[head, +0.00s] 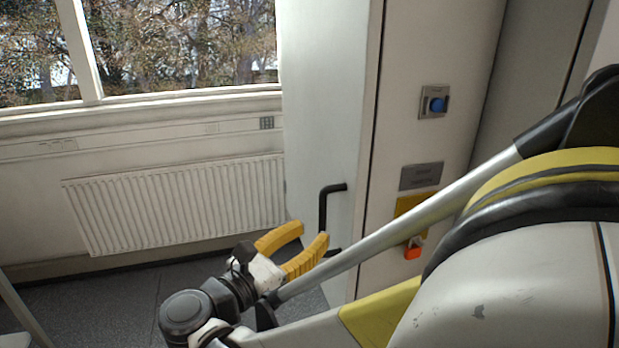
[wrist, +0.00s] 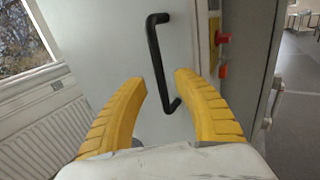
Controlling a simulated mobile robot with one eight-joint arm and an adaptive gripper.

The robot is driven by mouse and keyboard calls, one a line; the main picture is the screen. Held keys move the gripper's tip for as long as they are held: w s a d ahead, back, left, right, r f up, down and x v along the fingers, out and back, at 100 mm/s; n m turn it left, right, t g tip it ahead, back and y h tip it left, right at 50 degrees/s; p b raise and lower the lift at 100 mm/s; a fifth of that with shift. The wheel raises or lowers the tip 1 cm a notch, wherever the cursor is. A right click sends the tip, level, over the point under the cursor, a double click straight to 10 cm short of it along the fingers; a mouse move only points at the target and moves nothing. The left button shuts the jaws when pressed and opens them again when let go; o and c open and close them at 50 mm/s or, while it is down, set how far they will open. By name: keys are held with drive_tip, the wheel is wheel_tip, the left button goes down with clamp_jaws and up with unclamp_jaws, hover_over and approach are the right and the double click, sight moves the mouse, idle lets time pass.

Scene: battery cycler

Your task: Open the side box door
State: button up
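The side box door (head: 324,120) is a pale grey panel, which fills the middle of the wrist view (wrist: 110,40). It looks shut. A black bar handle (head: 323,205) stands on it near its right edge. My gripper (head: 314,231) has yellow fingers and is open, in front of the handle's lower part. In the wrist view, the handle (wrist: 153,55) runs down from the upper middle, and its lower end shows between the fingertips of my gripper (wrist: 160,80). The fingers appear apart from it. In the head view a finger hides part of the handle's lower end.
Right of the door, the cabinet front carries a blue button (head: 437,104), a grey label plate (head: 421,176) and a red-orange lock or switch (head: 413,250) on a yellow plate. A white radiator (head: 175,205) lines the wall at left under the window. Dark floor (head: 110,300) lies open before it.

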sight(320, 227)
drive_tip(key=shift+x, duration=2.15)
clamp_jaws()
